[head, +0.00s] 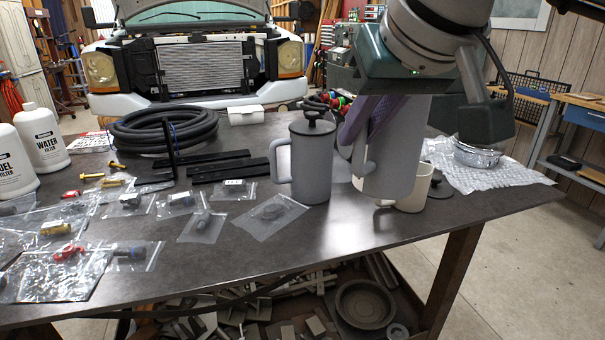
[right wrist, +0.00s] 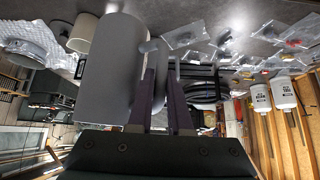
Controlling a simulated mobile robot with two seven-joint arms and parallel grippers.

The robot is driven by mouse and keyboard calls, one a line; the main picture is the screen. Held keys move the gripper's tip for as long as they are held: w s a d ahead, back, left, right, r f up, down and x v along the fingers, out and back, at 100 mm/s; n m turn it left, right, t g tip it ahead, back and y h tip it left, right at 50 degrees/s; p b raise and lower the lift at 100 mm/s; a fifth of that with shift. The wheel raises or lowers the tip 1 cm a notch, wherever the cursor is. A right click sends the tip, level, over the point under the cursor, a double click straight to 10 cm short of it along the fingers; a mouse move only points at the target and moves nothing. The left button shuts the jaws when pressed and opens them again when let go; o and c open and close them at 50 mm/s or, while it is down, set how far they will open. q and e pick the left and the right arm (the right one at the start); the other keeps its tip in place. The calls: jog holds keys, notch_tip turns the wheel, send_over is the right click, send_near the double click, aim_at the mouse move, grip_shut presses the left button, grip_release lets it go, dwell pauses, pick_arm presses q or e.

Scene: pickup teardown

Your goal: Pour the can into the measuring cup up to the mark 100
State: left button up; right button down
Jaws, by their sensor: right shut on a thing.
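My right gripper (head: 364,135) points down and is shut on the handle side of a plain grey can (head: 398,150). The can is about upright and seems to be just above the table. In the right wrist view, the can (right wrist: 108,70) lies left of the purple fingers (right wrist: 163,62). A cream cup (head: 412,197), perhaps the measuring cup, stands behind the can and is partly hidden by it. It also shows in the right wrist view (right wrist: 82,33). No mark or fill level can be made out. My left gripper is not in view.
A grey lidded jug (head: 311,165) with a handle stands left of the can. A metal part (head: 476,155) sits on bubble wrap at right. Bagged parts (head: 270,211), black bars (head: 222,170), a coiled hose (head: 160,130) and white bottles (head: 42,140) lie or stand further left. The front right tabletop is clear.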

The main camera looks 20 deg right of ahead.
jog(key=w+d+f+m+h+b, duration=0.1)
jog(key=w+d+f+b, duration=0.1)
jog(key=w+f, duration=0.3)
jog(key=shift+w+d+h+b, duration=0.3)
jog(key=shift+w+d, duration=0.1)
jog(key=shift+d, duration=0.1)
jog(key=shift+f, duration=0.15)
